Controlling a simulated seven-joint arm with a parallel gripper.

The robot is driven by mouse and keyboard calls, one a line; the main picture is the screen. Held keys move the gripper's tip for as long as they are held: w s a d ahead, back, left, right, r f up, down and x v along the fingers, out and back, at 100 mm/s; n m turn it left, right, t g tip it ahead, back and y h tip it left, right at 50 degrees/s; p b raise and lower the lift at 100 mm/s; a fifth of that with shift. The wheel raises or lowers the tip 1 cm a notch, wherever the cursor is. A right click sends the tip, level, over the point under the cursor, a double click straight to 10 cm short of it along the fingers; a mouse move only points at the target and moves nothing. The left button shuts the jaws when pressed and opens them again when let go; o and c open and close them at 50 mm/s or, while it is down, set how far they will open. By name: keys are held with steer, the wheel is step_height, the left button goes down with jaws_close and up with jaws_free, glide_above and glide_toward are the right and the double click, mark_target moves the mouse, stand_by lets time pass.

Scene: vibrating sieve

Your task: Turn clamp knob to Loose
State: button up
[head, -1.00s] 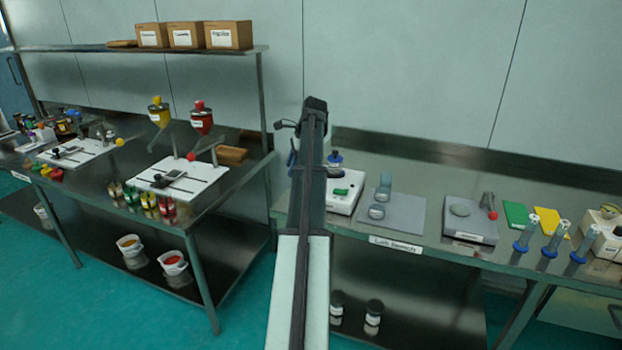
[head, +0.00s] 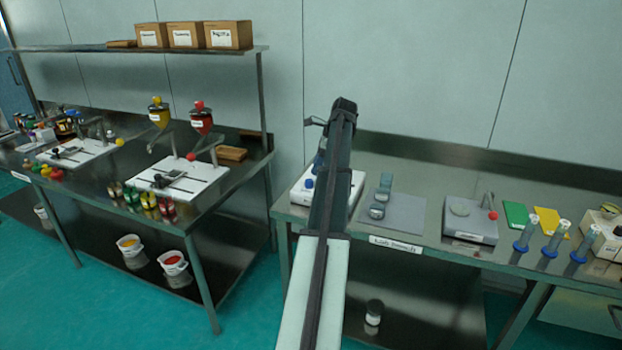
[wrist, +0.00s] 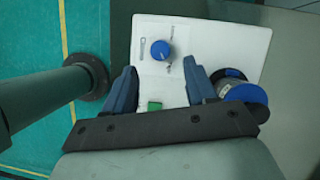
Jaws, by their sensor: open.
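A round blue knob (wrist: 161,50), seemingly the clamp knob, sits on the white base plate (wrist: 225,40) in the wrist view, with a small metal piece beside it. In the head view the blue knob (head: 309,183) shows just left of my arm, on the white base (head: 299,196). My gripper (wrist: 160,68) is open and empty. Its two blue fingers point toward the knob, one on either side of its line, and appear apart from it. Any knob markings are too small to read. In the head view my arm hides the gripper tips.
A blue-and-grey cylinder (wrist: 241,90) stands close beside the right finger. A green piece (wrist: 154,106) shows between the fingers. In the head view a grey mat (head: 408,212) with jars, then a scale (head: 470,225), lie to the right. The shelved bench (head: 215,215) is left.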

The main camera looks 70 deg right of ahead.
mark_target(310, 180)
steer(key=shift+x, duration=3.15)
steer(key=c, duration=1)
